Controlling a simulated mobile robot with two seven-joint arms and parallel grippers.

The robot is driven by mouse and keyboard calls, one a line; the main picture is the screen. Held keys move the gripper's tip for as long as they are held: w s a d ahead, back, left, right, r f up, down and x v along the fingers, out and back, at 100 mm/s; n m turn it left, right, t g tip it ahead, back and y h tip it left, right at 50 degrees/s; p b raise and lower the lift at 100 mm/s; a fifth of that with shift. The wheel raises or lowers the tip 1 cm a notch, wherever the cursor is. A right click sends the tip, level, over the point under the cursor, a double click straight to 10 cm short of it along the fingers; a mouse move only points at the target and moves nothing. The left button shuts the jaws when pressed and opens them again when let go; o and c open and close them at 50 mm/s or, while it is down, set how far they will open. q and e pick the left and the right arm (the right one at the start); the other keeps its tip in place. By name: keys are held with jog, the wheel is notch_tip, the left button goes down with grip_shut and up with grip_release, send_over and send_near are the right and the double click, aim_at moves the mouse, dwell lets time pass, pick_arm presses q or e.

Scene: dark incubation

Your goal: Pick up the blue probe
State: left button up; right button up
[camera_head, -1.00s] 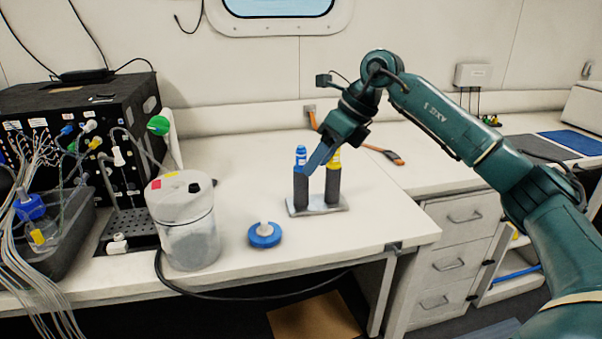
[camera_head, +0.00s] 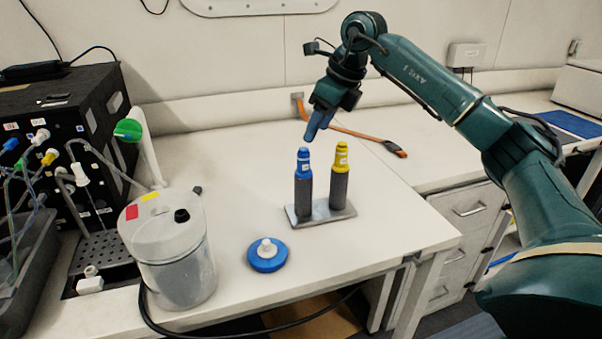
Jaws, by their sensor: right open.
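The blue probe (camera_head: 303,168) stands upright in a dark grey sleeve on a small metal stand (camera_head: 322,213) on the white bench. A yellow probe (camera_head: 341,158) stands upright in the matching sleeve to its right. My right gripper (camera_head: 310,136) reaches in from the right and points down. Its blue fingers are open and empty, above and slightly right of the blue probe's top, apart from it as far as I can see. My left gripper is not in view.
A clear canister (camera_head: 183,275) with a white lid stands left on the bench (camera_head: 385,235). A blue disc with a white knob (camera_head: 267,259) lies in front of the stand. An orange-handled tool (camera_head: 355,133) lies behind. A black equipment box (camera_head: 75,120) is at the far left.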

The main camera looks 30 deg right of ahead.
aim_at(307, 149)
jog(key=p+x, duration=0.1)
jog(key=x, duration=0.8)
jog(key=shift+w+f, duration=0.2)
jog(key=shift+f, duration=0.1)
grip_shut()
